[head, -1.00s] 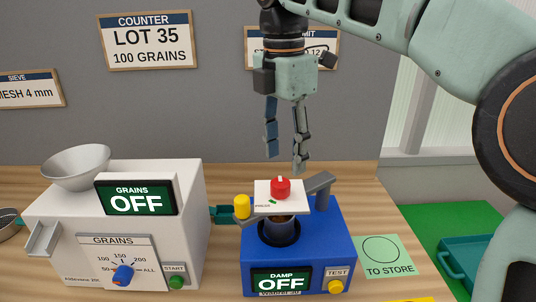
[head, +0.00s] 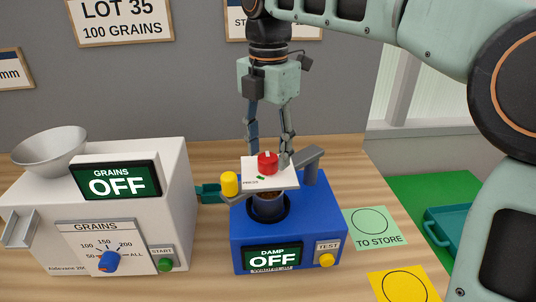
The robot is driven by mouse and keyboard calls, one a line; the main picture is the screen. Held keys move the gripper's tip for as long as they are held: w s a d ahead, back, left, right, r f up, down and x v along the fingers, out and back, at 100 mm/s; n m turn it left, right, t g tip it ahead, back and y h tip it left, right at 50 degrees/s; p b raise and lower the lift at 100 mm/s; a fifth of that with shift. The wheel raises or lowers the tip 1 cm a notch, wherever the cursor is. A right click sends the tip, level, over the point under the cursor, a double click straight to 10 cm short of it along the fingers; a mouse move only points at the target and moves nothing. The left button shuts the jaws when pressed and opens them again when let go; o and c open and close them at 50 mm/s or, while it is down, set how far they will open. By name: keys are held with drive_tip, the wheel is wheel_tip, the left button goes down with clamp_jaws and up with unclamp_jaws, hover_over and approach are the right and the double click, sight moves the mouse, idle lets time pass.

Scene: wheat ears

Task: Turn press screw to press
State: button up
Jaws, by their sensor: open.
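The press screw is a red knob (head: 267,163) with a white mark, on a small white plate (head: 262,182) labelled PRESS. The plate lies over the metal cup (head: 269,206) in the top of the blue damp tester (head: 285,232), whose screen reads DAMP OFF. A yellow knob (head: 229,184) sits at the plate's left end. My gripper (head: 267,149) is open and points down, with its two fingers apart to the left and right of the red knob. It appears just above or behind the knob; I cannot tell whether it touches.
A white grain counter (head: 130,210) with a grey funnel stands at the left, its screen reading GRAINS OFF. A green TO STORE card (head: 376,228) and a yellow card (head: 404,286) lie to the right. A grey arm piece (head: 308,163) rises beside the plate.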

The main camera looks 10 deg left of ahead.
drive_tip(key=shift+f, duration=0.45)
drive_tip(key=shift+c, duration=0.3)
drive_tip(key=c, duration=1.1)
drive_tip(key=shift+r+m, duration=0.1)
drive_tip(key=shift+m, duration=0.2)
